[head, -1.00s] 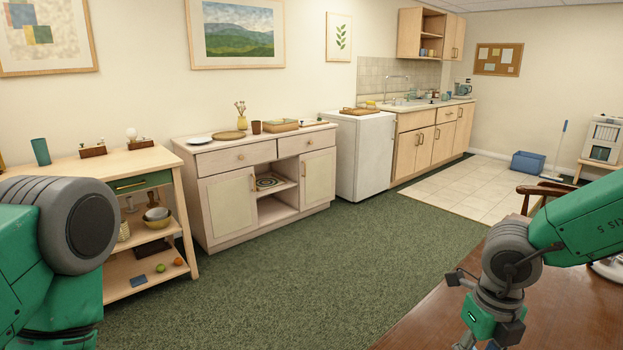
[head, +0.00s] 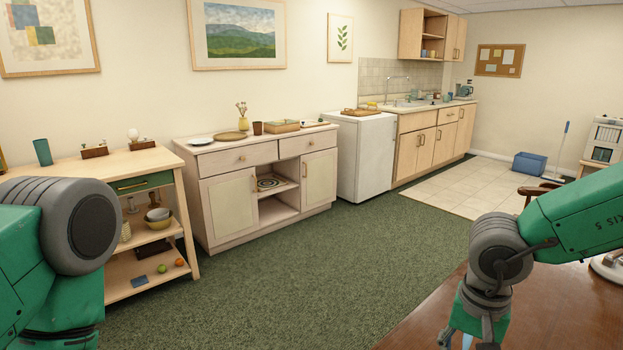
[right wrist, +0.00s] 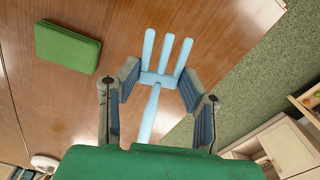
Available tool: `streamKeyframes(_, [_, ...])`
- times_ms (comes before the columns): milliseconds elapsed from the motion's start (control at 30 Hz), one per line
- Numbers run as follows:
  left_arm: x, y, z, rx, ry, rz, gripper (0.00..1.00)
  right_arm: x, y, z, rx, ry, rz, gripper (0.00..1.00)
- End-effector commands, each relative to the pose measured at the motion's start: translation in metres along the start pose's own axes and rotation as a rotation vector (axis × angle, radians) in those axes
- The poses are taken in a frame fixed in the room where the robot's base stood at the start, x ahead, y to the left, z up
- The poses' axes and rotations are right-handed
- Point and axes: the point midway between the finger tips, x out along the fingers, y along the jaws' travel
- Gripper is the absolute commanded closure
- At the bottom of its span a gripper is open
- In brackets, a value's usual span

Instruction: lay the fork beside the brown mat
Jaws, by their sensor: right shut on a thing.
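The light blue fork (right wrist: 147,112) shows in the right wrist view, its tines pointing away from my wrist and its handle running back under my green gripper housing. My right gripper (right wrist: 158,80) is shut on the fork near the base of the tines, with a finger on each side. It is over the brown wooden table. I cannot make out a brown mat.
A green folded cloth or book (right wrist: 67,46) lies on the wooden table (head: 560,310), left of the fork in the wrist view. The bare tabletop around it is clear. A wooden chair (head: 535,191) stands beyond the table. Green carpet (head: 330,270) lies past the table edge.

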Motion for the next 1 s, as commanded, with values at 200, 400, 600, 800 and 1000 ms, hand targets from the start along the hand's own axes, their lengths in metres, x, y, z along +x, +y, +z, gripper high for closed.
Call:
streamKeyframes(200, [0.0000,0.0000,0.0000,0.000,0.000,0.000,0.34,-0.0039,-0.0033,0.0048,-0.396,0.002,0.000,0.88])
streamKeyframes(400, [0.0000,0.0000,0.0000,0.000,0.000,0.000,0.34,-0.0054,-0.0045,0.0064,-0.559,0.003,0.000,0.88])
streamKeyframes(600, [0.0000,0.0000,0.0000,0.000,0.000,0.000,0.34,-0.0056,-0.0046,0.0064,-0.576,0.004,0.000,0.88])
streamKeyframes(800, [0.0000,0.0000,-0.0001,0.000,0.000,0.000,0.34,-0.0040,-0.0031,0.0044,-0.415,0.003,0.001,0.88])
streamKeyframes(1000, [0.0000,0.0000,0.0000,0.000,0.000,0.000,0.34,0.0001,0.0002,-0.0006,0.015,0.001,0.000,0.88])
